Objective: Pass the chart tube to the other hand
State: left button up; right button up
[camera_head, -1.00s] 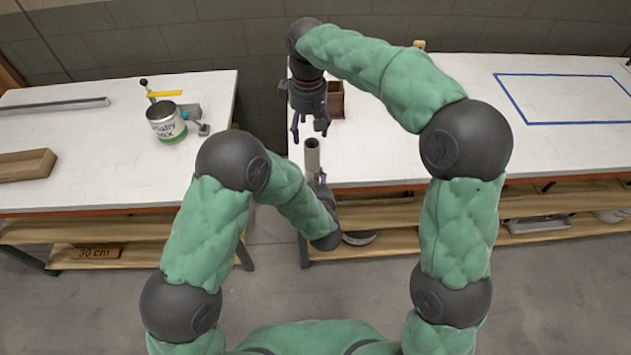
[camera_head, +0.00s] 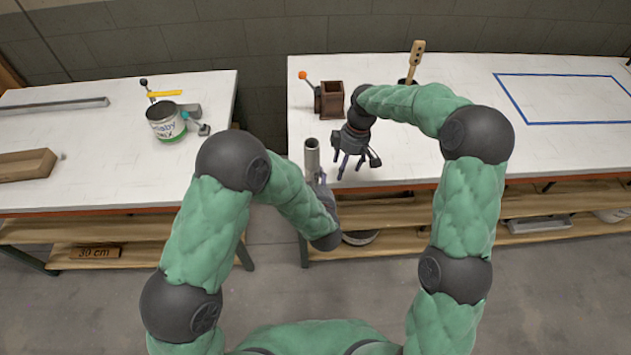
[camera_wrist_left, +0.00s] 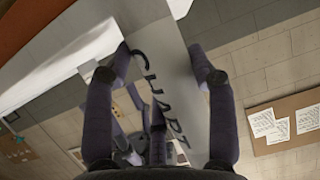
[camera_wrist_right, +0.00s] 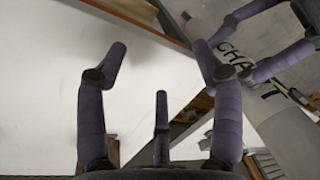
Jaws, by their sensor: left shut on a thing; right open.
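The chart tube (camera_head: 312,157) is a grey cylinder that stands upright in front of the right table's near left corner. In the left wrist view the tube (camera_wrist_left: 172,60) shows the letters CHART between the fingers. My left gripper (camera_head: 320,183) is shut on it, low on the visible part. My right gripper (camera_head: 350,172) is open and empty, just right of the tube, over the table's front edge. In the right wrist view the tube (camera_wrist_right: 285,130) and the left gripper's fingers lie at the right, outside the right gripper's fingers (camera_wrist_right: 160,65).
The right table (camera_head: 450,120) holds a brown box with an orange-knobbed lever (camera_head: 332,100) and a wooden paddle (camera_head: 416,60). A blue outline (camera_head: 570,98) marks free space there. The left table (camera_head: 80,130) holds a paint can (camera_head: 167,125) and a wooden block (camera_head: 25,165).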

jog(key=s+f+m+y, duration=0.2)
jog(key=s+f+m, duration=0.4)
jog(key=s+f, duration=0.9)
jog(key=s+a+f+m, duration=0.1)
jog(key=s+f+m, duration=0.3)
jog(key=s, duration=0.3)
jog(key=s+a+f+m+t, duration=0.1)
jog(key=s+a+f+m, duration=0.1)
jog(key=s+f+m, duration=0.2)
jog(key=s, duration=0.3)
jog(key=shift+s+f+m, duration=0.15)
jog(key=shift+f+m, duration=0.1)
jog(key=shift+m, duration=0.15)
